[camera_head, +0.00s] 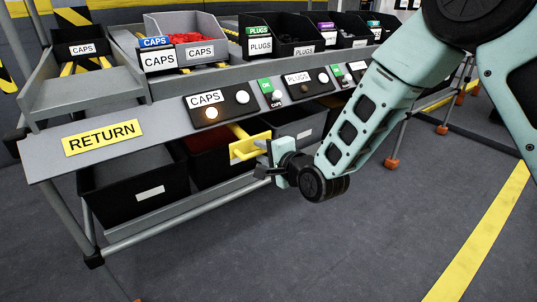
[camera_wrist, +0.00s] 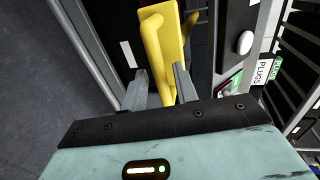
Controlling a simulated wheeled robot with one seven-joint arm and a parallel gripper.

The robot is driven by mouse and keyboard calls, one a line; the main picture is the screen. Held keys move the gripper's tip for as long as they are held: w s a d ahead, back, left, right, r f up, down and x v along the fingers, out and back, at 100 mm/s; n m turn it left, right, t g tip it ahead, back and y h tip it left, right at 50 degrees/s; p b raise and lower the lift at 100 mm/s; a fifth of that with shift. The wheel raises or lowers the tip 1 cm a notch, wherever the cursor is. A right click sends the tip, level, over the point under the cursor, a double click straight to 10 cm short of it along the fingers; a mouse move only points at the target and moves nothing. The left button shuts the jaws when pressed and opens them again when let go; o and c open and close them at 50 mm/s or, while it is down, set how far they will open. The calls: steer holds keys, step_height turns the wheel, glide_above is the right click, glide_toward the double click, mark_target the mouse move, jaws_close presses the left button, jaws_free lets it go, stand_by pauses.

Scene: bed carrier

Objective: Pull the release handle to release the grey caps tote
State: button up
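The grey caps tote (camera_head: 208,23) sits on the upper rack in the head view, with white CAPS labels, a blue CAPS tag and red caps inside. The yellow release handle (camera_head: 243,149) sticks out below the shelf front, under the CAPS panel (camera_head: 222,104). My gripper (camera_head: 262,160) is at the handle's outer end. In the wrist view the handle (camera_wrist: 157,40) reaches down between the two spread fingers of my gripper (camera_wrist: 161,70). The fingers look open, one on each side; whether either touches the handle is unclear.
A black CAPS bin (camera_head: 84,48) stands to the left of the grey tote. Black PLUGS bins (camera_head: 258,46) stand to the right. A RETURN sign (camera_head: 102,137) marks the sloped front. A lower black bin (camera_head: 135,195) sits beneath. The floor in front is clear.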

steer(key=p+v, duration=0.2)
steer(key=v, duration=1)
steer(key=shift+a, duration=0.1)
steer(key=s+d+r+n+g+h, duration=0.2)
steer(key=s+d+n+g+h, duration=0.3)
steer(key=s+n, duration=0.6)
steer(key=s+d+r+n+g+h, duration=0.25)
steer(key=s+n+g, duration=0.55)
steer(key=s, duration=0.7)
step_height(320, 180, up, 30)
steer(key=p, duration=3)
steer(key=shift+s+h, duration=0.25)
steer(key=shift+h, duration=0.1)
steer(key=shift+f, duration=0.15)
